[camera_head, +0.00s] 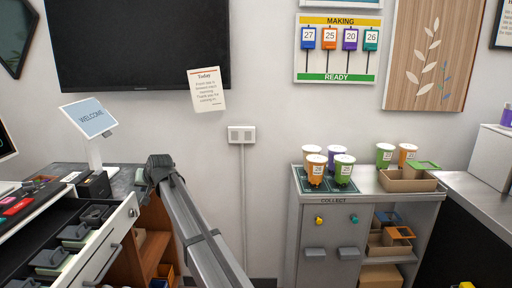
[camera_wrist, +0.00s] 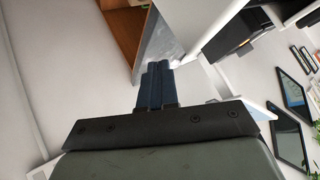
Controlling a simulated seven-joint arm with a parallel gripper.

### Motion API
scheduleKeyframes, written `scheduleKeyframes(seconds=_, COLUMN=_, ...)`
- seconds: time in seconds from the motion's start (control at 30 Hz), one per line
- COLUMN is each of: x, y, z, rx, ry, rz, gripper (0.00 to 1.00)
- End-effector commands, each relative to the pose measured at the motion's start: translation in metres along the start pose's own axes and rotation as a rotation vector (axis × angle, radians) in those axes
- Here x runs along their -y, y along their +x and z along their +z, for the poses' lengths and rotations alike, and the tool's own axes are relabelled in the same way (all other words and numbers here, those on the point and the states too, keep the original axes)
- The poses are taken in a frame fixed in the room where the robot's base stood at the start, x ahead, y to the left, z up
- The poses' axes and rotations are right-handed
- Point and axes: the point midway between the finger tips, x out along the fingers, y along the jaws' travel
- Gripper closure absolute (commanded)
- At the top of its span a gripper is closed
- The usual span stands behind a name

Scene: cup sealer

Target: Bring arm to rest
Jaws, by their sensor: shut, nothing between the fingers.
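My gripper (camera_wrist: 157,82) shows in the wrist view with its dark blue fingers together and nothing between them. Past the fingertips are a grey surface and a brown wooden panel, apart from the gripper. In the head view my arm rises from the bottom centre toward the left counter. Its far end is near the counter's right edge, and the fingers cannot be made out there.
The collect cabinet (camera_head: 330,212) at the right carries several lidded cups (camera_head: 344,168) and a cardboard box (camera_head: 407,181). Bare wall lies between.

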Motion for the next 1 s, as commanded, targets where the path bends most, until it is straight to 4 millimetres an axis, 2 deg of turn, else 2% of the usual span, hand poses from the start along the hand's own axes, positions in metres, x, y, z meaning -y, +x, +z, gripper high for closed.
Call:
scheduleKeyframes(seconds=0.03, x=-0.019, y=0.008, z=0.017, rx=0.02, ry=0.006, rz=0.018, gripper=1.0)
scheduleKeyframes(seconds=0.17, x=-0.068, y=0.029, z=0.056, rx=0.072, ry=0.018, rz=0.065, gripper=1.0)
scheduleKeyframes(seconds=0.3, x=-0.127, y=0.049, z=0.108, rx=0.139, ry=0.035, rz=0.122, gripper=1.0)
scheduleKeyframes(seconds=0.5, x=-0.208, y=0.067, z=0.187, rx=0.24, ry=0.065, rz=0.197, gripper=1.0)
scheduleKeyframes(seconds=0.77, x=-0.302, y=0.072, z=0.296, rx=0.375, ry=0.11, rz=0.281, gripper=1.0)
scheduleKeyframes(seconds=1.0, x=-0.373, y=0.059, z=0.4, rx=0.502, ry=0.156, rz=0.347, gripper=1.0)
